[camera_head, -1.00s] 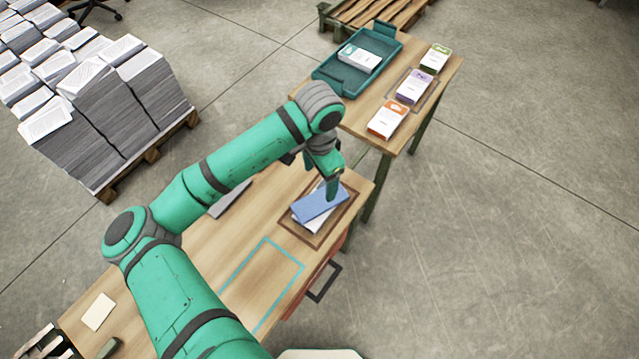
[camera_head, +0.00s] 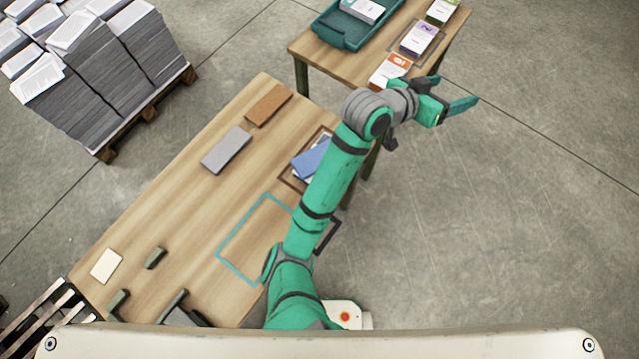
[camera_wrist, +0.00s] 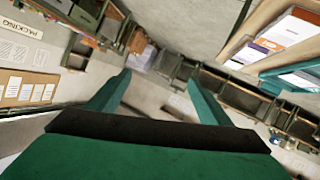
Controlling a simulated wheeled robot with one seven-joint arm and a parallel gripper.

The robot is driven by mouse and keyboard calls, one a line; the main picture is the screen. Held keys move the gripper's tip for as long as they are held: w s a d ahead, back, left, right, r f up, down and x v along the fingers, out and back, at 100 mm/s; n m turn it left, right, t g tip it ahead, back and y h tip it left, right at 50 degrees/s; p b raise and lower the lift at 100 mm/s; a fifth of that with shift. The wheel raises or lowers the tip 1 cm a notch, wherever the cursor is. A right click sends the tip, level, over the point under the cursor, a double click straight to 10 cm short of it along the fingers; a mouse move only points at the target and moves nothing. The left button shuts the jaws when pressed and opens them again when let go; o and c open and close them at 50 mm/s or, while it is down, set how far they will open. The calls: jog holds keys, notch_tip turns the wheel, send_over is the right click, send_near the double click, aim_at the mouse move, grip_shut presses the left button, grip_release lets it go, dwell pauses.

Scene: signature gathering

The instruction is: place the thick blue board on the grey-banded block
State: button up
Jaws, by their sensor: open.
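The thick blue board (camera_head: 310,160) lies tilted across a white block (camera_head: 297,172) inside a brown frame (camera_head: 289,184) on the near table. My arm hides its right part. I cannot see a grey band on the white block beneath it. My gripper (camera_head: 457,92) is open and empty, out past the table's right side, in front of the far table and apart from the board. In the wrist view its two fingers (camera_wrist: 158,78) are spread with nothing between them; the board does not show there.
The near table (camera_head: 190,225) also holds a grey board (camera_head: 226,150), a brown board (camera_head: 268,105), a cream card (camera_head: 106,266) and a teal outline (camera_head: 233,238). The far table bears orange-banded (camera_head: 389,72) and purple-banded (camera_head: 418,39) blocks and a teal tray (camera_head: 340,32). Floor at right is clear.

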jog(key=s+a+f+n+t+y, duration=0.95)
jog(key=s+a+f+n, duration=0.4)
jog(key=s+a, duration=0.3)
jog(key=s+a+m+y, duration=0.1)
jog(key=s+a+m, duration=0.1)
jog(key=s+a, duration=0.4)
jog(key=s+a+m+g+y, duration=0.1)
jog(key=s+a+m, duration=0.2)
jog(key=s, duration=0.9)
jog(key=a, duration=0.3)
jog(key=shift+a+f+y, duration=0.15)
jog(key=shift+f+y, duration=0.15)
jog(key=shift+y, duration=0.05)
